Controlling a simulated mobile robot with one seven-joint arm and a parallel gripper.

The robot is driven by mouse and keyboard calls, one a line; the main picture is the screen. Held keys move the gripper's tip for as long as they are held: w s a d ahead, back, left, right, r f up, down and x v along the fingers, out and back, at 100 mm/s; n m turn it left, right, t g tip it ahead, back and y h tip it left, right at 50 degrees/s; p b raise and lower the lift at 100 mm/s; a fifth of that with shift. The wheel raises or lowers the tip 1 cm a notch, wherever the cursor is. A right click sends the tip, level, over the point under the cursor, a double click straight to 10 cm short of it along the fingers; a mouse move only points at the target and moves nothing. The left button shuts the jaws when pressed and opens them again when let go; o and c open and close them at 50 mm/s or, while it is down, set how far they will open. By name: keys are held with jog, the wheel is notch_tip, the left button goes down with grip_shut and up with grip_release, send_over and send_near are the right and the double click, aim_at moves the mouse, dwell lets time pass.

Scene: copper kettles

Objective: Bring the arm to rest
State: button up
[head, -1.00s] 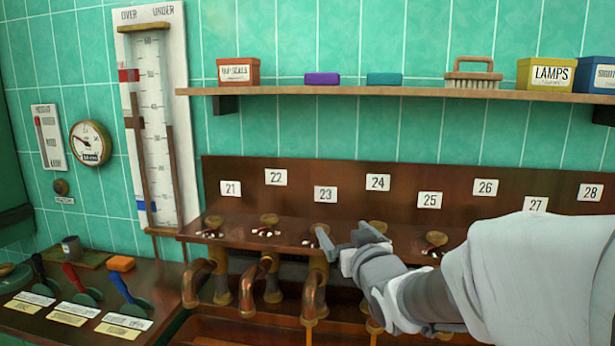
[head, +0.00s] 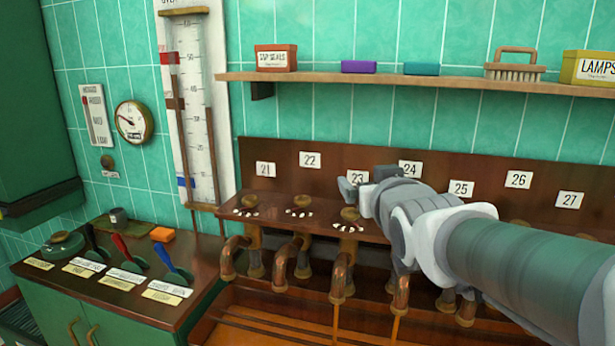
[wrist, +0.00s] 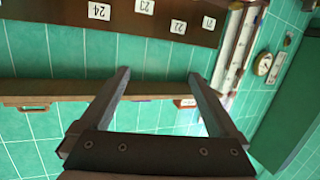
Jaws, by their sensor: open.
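My gripper (head: 352,183) is in front of the brown board in the head view, near number plate 23 (head: 357,178) and plate 24 (head: 410,168). My arm reaches in from the lower right. In the wrist view my gripper (wrist: 158,75) has its two fingers spread wide, with nothing between them. The wrist picture is upside down and shows the tiled wall, the shelf (wrist: 60,91) and the board (wrist: 130,15) beyond the fingers.
Several copper pipes (head: 300,260) stand below the numbered board. The shelf (head: 420,84) above holds boxes and a brush (head: 515,65). A counter with levers (head: 175,265) is at the left, beside a tall gauge (head: 190,100).

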jog(key=s+d+f+g, duration=0.1)
jog(key=s+f+g, duration=0.4)
jog(key=s, duration=0.6)
jog(key=s+f+m+g, duration=0.1)
jog(key=s+f+g, duration=0.4)
jog(key=s+f, duration=0.4)
jog(key=shift+s+d+f, duration=0.4)
jog(key=shift+s, duration=0.7)
